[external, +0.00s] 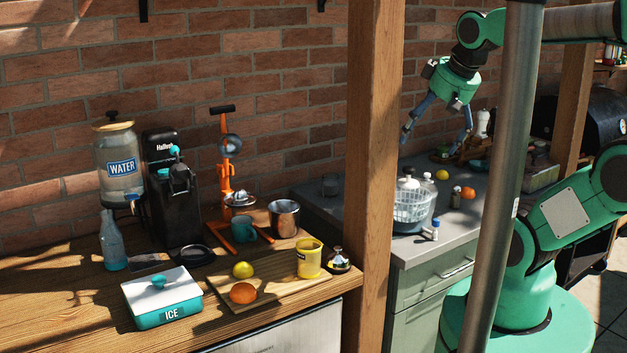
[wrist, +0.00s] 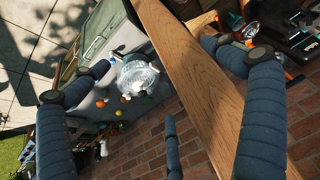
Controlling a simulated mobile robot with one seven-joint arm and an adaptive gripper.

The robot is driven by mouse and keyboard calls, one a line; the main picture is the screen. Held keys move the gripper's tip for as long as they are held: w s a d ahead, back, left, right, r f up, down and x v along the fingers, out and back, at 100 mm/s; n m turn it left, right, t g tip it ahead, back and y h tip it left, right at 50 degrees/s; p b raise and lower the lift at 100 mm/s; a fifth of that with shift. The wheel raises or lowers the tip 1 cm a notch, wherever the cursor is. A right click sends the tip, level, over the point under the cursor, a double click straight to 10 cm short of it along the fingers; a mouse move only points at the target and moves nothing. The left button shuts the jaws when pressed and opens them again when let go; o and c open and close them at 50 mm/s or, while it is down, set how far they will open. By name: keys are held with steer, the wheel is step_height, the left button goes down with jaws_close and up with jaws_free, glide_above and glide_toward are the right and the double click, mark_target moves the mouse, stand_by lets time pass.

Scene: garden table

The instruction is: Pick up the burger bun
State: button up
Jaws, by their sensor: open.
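I cannot make out a burger bun for certain in either view. My gripper (external: 434,138) is open and empty, high above the grey counter (external: 455,222) in the external view, with its fingers pointing down. In the wrist view my gripper (wrist: 155,62) has its blue-grey fingers spread wide, with nothing between them close by. Small round items around the white basket (external: 411,207) are too small to identify fully. The wooden post and a metal pole hide parts of the counter in the external view.
A wooden post (external: 374,150) stands left of my gripper, and a metal pole (external: 505,140) stands in front of my arm. The wooden table (external: 60,290) at left holds a water dispenser (external: 121,165), an ice box (external: 162,300) and a cutting board (external: 275,292) with fruit.

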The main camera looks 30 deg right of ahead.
steer(key=c, duration=0.7)
steer(key=shift+c, duration=0.2)
steer(key=shift+r, duration=0.1)
